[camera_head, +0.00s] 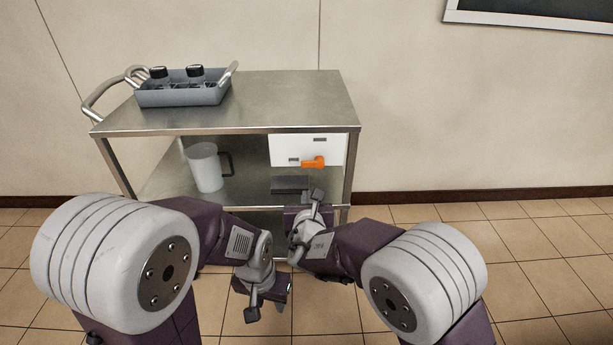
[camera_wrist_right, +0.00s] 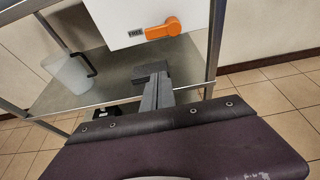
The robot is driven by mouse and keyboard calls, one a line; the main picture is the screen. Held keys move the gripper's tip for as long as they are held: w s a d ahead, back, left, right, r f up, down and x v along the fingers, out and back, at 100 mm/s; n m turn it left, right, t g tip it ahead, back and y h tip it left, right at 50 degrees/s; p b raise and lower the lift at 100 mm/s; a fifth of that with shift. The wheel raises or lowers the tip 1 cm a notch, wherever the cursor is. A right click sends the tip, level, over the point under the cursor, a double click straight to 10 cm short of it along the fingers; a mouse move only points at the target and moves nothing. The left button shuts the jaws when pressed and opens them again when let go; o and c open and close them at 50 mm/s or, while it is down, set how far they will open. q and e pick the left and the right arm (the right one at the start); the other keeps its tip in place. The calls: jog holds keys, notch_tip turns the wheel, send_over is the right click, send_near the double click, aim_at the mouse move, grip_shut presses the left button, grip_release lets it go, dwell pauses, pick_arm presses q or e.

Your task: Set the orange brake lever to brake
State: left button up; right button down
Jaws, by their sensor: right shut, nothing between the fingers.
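The orange brake lever (camera_head: 313,162) sits on a white panel (camera_head: 290,147) under the cart's top. Its round hub is at the right and its handle points left, toward a small label. In the right wrist view the lever (camera_wrist_right: 163,29) points at a label (camera_wrist_right: 135,32) that appears to read FREE. My right gripper (camera_head: 290,184) is shut and empty, below the lever and apart from it. Its fingers (camera_wrist_right: 151,73) also show in the right wrist view. My left gripper (camera_head: 272,292) hangs low in front of the cart; its fingers are not clear.
The steel cart (camera_head: 270,100) carries a grey tray (camera_head: 185,97) with black-capped bottles on top. A white jug (camera_head: 205,167) stands on the lower shelf, left of the panel. A second label (camera_head: 319,140) is above the lever. The tiled floor right of the cart is clear.

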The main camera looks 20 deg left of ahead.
aim_at(313, 162)
pick_arm(q)
jog(key=shift+f, duration=0.3)
pick_arm(e)
jog(key=w+a, duration=0.2)
jog(key=w, duration=0.6)
jog(key=shift+w+a+r, duration=0.25)
jog(key=shift+w+r, duration=0.1)
jog(key=shift+r, duration=0.05)
